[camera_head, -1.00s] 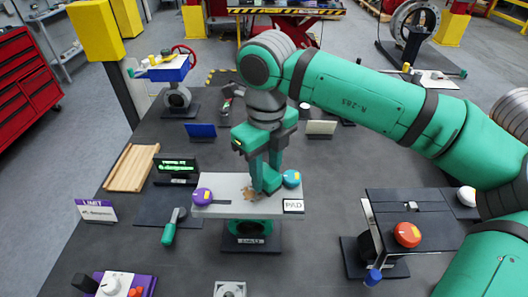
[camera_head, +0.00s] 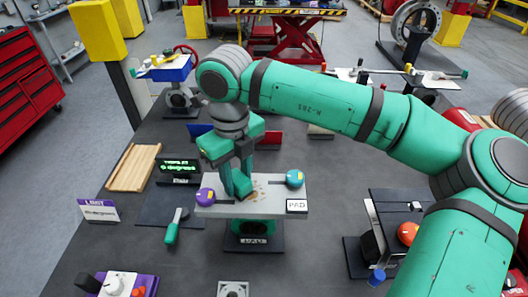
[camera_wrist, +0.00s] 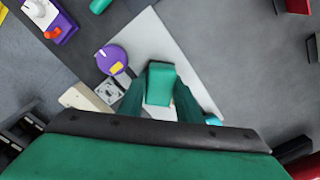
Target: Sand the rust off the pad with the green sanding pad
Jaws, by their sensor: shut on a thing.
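My gripper (camera_head: 236,184) is shut on the green sanding pad (camera_wrist: 160,84), a block between the two fingers in the wrist view. In the head view it is low over the left half of the grey pad plate (camera_head: 277,207), just right of the purple knob (camera_head: 204,197). I cannot tell whether the sanding pad touches the surface. A brown rust patch (camera_head: 259,188) shows on the plate right of my gripper; my fingers may hide more of it. A blue knob (camera_head: 294,179) stands at the plate's right end, above the "PAD" label (camera_head: 296,206).
A green-handled tool (camera_head: 173,228) lies left of the plate on a dark mat. A display (camera_head: 180,168) and a wooden tray (camera_head: 131,167) are farther left. A dark fixture with a red knob (camera_head: 407,233) stands at the right.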

